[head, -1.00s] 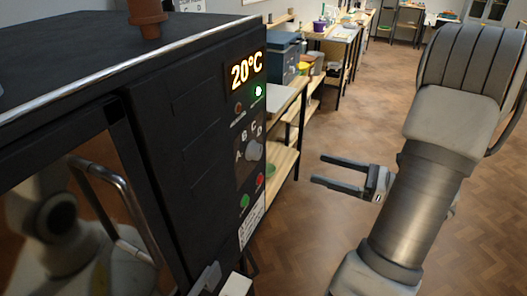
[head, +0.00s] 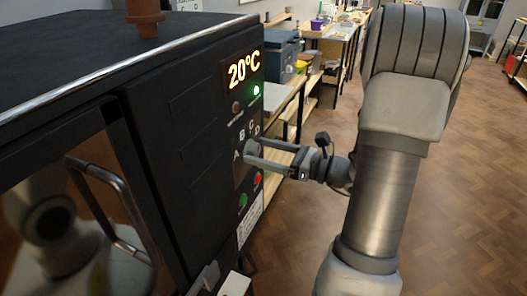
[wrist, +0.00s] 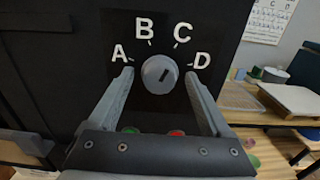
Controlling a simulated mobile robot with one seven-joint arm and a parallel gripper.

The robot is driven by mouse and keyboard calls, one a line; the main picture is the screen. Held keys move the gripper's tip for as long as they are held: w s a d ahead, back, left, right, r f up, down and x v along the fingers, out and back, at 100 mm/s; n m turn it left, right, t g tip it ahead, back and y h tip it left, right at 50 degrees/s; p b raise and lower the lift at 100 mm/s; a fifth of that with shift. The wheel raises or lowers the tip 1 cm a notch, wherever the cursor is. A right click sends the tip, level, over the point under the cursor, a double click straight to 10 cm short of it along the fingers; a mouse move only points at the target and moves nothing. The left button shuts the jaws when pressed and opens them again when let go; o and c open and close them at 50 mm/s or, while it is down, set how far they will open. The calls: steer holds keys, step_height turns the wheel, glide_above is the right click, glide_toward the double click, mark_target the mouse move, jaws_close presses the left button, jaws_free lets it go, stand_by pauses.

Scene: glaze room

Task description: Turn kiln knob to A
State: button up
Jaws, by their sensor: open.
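The grey round kiln knob (wrist: 158,73) sits on a dark panel with the letters A, B, C and D in an arc over it. Its dark mark slants to the upper right, toward the C and D side; the exact setting is hard to tell. In the wrist view, my gripper (wrist: 160,76) is open, with one finger on each side of the knob and a gap to it on both sides. In the head view, my gripper (head: 256,152) reaches the kiln front (head: 190,150) from the right, and its fingers partly hide the knob.
A lit display (head: 244,69) reads 20°C above the knob. A green button (head: 243,200) and a red button (head: 258,178) sit below it. The kiln door handle (head: 105,205) sticks out at left. Shelves and workbenches stand behind; floor is clear at right.

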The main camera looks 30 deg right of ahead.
steer(key=shift+c, duration=0.3)
jaws_close()
